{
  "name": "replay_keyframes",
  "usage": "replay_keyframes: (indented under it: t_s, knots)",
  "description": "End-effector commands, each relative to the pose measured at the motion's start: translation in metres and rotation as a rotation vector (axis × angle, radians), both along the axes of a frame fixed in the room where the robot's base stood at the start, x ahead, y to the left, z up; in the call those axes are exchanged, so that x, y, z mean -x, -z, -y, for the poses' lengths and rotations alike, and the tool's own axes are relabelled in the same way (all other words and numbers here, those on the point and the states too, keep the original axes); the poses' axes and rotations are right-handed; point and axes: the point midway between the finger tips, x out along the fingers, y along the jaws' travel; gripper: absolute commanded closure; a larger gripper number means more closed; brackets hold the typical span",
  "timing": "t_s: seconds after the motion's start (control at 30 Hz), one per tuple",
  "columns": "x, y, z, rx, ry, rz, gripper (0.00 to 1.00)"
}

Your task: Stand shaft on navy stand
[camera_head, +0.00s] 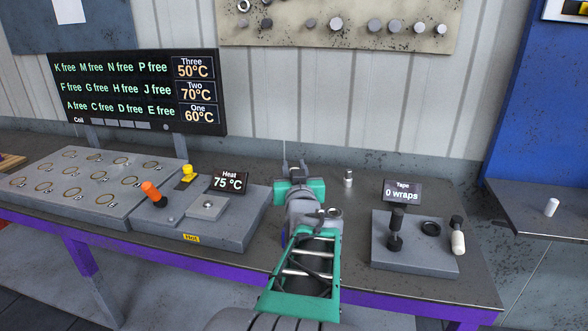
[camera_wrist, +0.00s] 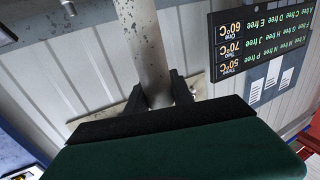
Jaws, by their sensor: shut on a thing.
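A thin grey shaft (camera_wrist: 143,45) is between the two black fingers of my gripper (camera_wrist: 159,95) in the wrist view. In the head view my gripper (camera_head: 290,174) is above the back of the bench, and the thin shaft (camera_head: 285,151) stands up from it, roughly upright. A small dark blue sliver (camera_head: 284,238) shows at the left edge of my arm; it may be part of the navy stand, but my arm hides most of that spot. I cannot tell the stand otherwise.
A heater (camera_head: 225,218) marked 75 °C and a grey plate with rings (camera_head: 85,180) are left. A small metal cylinder (camera_head: 348,178) and a ring (camera_head: 335,212) are near my arm. A tape unit (camera_head: 413,258) is right. A white cylinder (camera_head: 551,207) stands on the side shelf.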

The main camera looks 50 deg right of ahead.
Motion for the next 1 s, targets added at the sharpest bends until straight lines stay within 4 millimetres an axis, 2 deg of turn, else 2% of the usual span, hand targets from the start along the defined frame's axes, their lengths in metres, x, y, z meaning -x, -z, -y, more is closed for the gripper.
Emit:
replay_keyframes:
  t_s: [0.97,1.0]
  knots:
    - [0.000,0.014,0.000,-0.004,0.000,-0.003,1.00]
    - [0.000,0.014,0.000,-0.005,0.000,-0.003,0.71]
